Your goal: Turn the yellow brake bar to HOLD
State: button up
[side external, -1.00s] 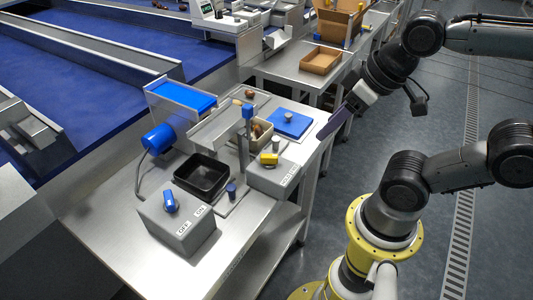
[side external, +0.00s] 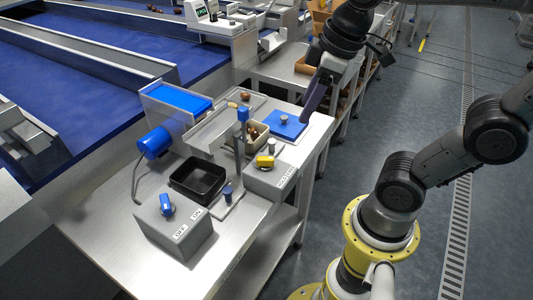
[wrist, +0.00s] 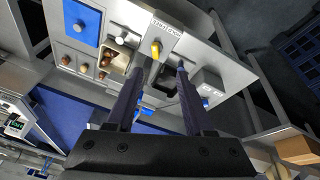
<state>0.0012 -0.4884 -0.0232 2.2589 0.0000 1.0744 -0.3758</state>
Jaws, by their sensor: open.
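The yellow brake bar (side external: 265,161) sits on top of a grey box (side external: 262,181) near the right front of the steel table. In the wrist view the yellow bar (wrist: 155,49) shows ahead, between and beyond the fingertips. My gripper (side external: 306,119) is above the table's right side, up and to the right of the bar, touching nothing. In the wrist view my gripper (wrist: 160,71) has its two dark fingers apart, with nothing between them.
A grey switch box (side external: 172,225) with a blue knob (side external: 166,204) stands front left. A black tray (side external: 198,178), a blue-topped post (side external: 242,115), a bin of dates (side external: 260,124) and a blue plate (side external: 287,124) with a knob stand around. The table's front left is bare.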

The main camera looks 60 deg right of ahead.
jog(key=n+g, duration=0.2)
send_over(267, 158)
jog(key=s, duration=0.3)
jog(key=f, duration=0.1)
jog(key=w+f+g, duration=0.1)
jog(key=w+f, duration=0.2)
jog(key=shift+g, duration=0.3)
notch_tip(267, 158, down, 14)
jog(key=shift+f, duration=0.1)
grip_shut()
